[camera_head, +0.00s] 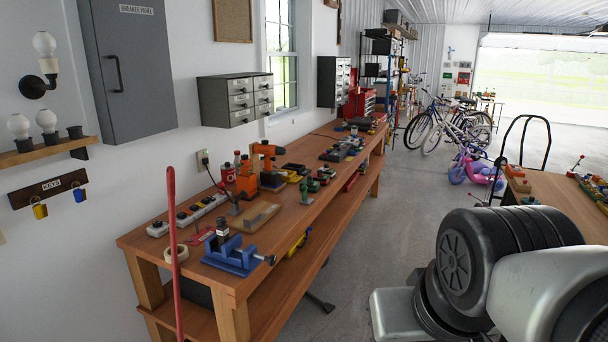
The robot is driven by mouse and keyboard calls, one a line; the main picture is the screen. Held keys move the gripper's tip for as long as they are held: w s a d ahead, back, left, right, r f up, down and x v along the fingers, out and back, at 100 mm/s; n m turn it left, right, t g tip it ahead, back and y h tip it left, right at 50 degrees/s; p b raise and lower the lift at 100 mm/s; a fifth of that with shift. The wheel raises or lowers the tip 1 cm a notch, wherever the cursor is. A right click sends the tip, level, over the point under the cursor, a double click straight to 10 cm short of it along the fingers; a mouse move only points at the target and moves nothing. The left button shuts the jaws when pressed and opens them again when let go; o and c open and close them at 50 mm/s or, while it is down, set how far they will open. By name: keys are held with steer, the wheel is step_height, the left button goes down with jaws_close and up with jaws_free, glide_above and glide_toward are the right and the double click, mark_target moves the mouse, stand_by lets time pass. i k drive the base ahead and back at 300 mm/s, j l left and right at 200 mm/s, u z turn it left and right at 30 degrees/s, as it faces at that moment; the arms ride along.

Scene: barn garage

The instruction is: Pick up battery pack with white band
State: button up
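I cannot single out a battery pack with a white band with certainty. A small dark upright item with a paler part (222,231) stands at the blue vise (234,257) near the front of the long wooden workbench (292,226). An orange drill (267,150) stands farther along the bench, with a dark base under it. Several small dark, green and red items (318,178) lie beyond it, too small to tell apart. My gripper is not in view; only a bulky part of my own arm shows at the lower right.
A red pole (173,250) stands upright at the bench's near end. A second wooden table (560,200) stands at the right. Bicycles (447,122) are at the back. The concrete floor (385,215) between is mostly open.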

mark_target(332, 172)
steer(key=i+l+z, duration=0.3)
steer(key=i, duration=0.55)
steer(key=i+z, duration=0.3)
steer(key=i, duration=0.5)
steer(key=i+u, duration=0.15)
steer(key=i, duration=0.35)
steer(key=i+l+u, duration=0.15)
steer(key=i, duration=0.35)
steer(key=i+l+u, duration=0.15)
steer(key=i, duration=0.3)
steer(key=i+l+u, duration=0.2)
steer(key=i+u, duration=0.2)
steer(key=i+l+u, duration=0.25)
steer(key=u, duration=0.2)
steer(key=i+l+u, duration=0.6)
steer(key=l+u, duration=0.2)
steer(key=l, duration=0.15)
